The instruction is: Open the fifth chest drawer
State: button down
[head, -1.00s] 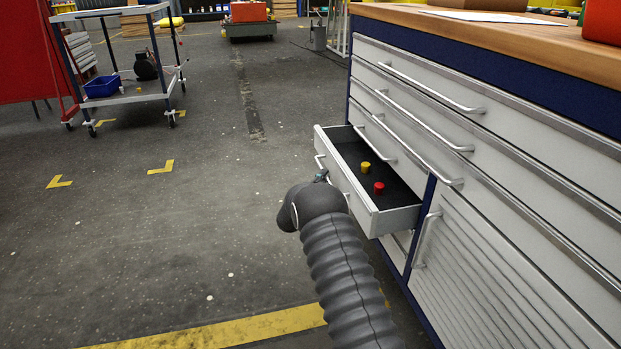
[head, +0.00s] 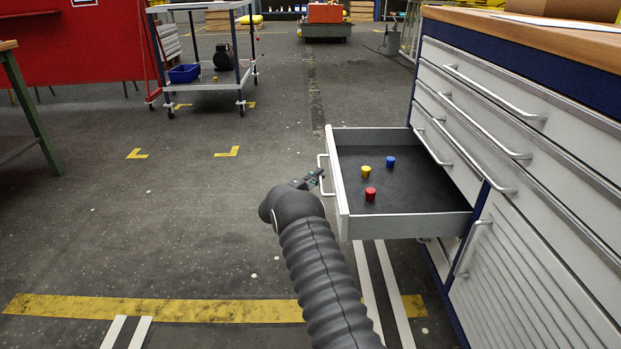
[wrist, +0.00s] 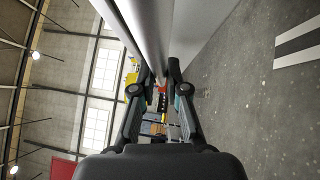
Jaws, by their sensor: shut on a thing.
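The drawer (head: 412,226) stands well out from the chest (head: 455,186) at its lower left part, and its dark inside shows. A yellow peg (head: 366,172), a red peg (head: 370,194) and a blue peg (head: 390,161) stand in it. My gripper (head: 318,178) is at the bar handle (head: 324,176) on the drawer's front and is shut on it. In the wrist view, my fingers (wrist: 160,88) stand on both sides of the long pale handle bar (wrist: 151,35). The fingertip contact is partly hidden.
Closed drawers with long handles are above, and a slatted door (head: 530,285) is to the right. A trolley (head: 205,80) with a blue bin stands far back left. A green-legged table (head: 30,125) is at the left edge. The floor left of the drawer is clear.

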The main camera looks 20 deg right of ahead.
jog(key=shift+w+a, duration=0.1)
jog(key=shift+a, duration=0.15)
jog(key=c, duration=1.2)
grip_release()
jog(key=v, duration=1.2)
